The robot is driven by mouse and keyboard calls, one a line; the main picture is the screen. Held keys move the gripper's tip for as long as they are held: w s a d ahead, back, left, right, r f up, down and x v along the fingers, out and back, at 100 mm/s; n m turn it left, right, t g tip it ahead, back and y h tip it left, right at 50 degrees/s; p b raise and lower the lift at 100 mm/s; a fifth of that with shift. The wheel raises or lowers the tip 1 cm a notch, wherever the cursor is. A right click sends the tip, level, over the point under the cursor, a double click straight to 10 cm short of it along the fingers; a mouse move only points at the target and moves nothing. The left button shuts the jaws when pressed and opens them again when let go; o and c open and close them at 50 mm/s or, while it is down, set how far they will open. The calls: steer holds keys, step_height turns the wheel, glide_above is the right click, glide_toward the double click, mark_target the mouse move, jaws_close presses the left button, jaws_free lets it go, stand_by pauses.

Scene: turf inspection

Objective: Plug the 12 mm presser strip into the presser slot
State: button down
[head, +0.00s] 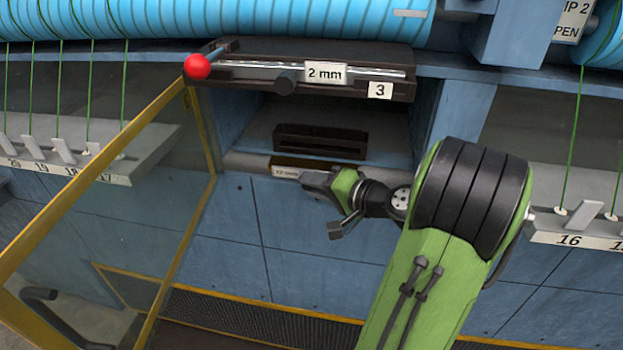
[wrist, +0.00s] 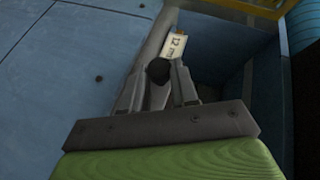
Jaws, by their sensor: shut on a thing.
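The 12 mm presser strip (head: 285,172) is a brown bar with a pale label, lying along the front ledge of the recess. Its "12 mm" label (wrist: 175,46) also shows in the wrist view, just beyond my fingertips. My gripper (head: 310,180) is at the strip's front, shut on its dark round knob (wrist: 158,70). Part of the strip is hidden behind my gripper. The presser slot (head: 320,142) appears as a dark block with a long opening, set deeper in the recess behind the strip. The strip is apart from it.
Above the recess is a dark rail unit (head: 345,73) with "2 mm" and "3" labels and a red ball lever (head: 197,67). A yellow-framed clear door (head: 110,190) stands open at left. Blue walls flank the recess. Threads hang at both sides.

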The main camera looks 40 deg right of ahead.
mark_target(321, 167)
steer(key=shift+m, duration=0.3)
steer(key=w+d+p, duration=0.3)
steer(key=d, duration=0.1)
steer(key=shift+w+r, duration=0.1)
steer(key=shift+w, duration=0.3)
stand_by(0.4)
steer(key=shift+d, duration=0.15)
steer(key=shift+w+d+p, duration=0.2)
steer(key=shift+d+p, duration=0.05)
steer(key=shift+p, duration=0.1)
steer(key=shift+w+d+p, duration=0.6)
steer(key=shift+w+d, duration=0.15)
steer(key=shift+d, duration=0.2)
steer(key=shift+w+d+p, duration=0.6)
steer(key=shift+w+d, duration=0.1)
steer(key=shift+d, duration=0.2)
steer(key=shift+r+m+h+p, duration=0.1)
steer(key=shift+m+h+p, duration=0.2)
steer(key=shift+m+p, duration=0.35)
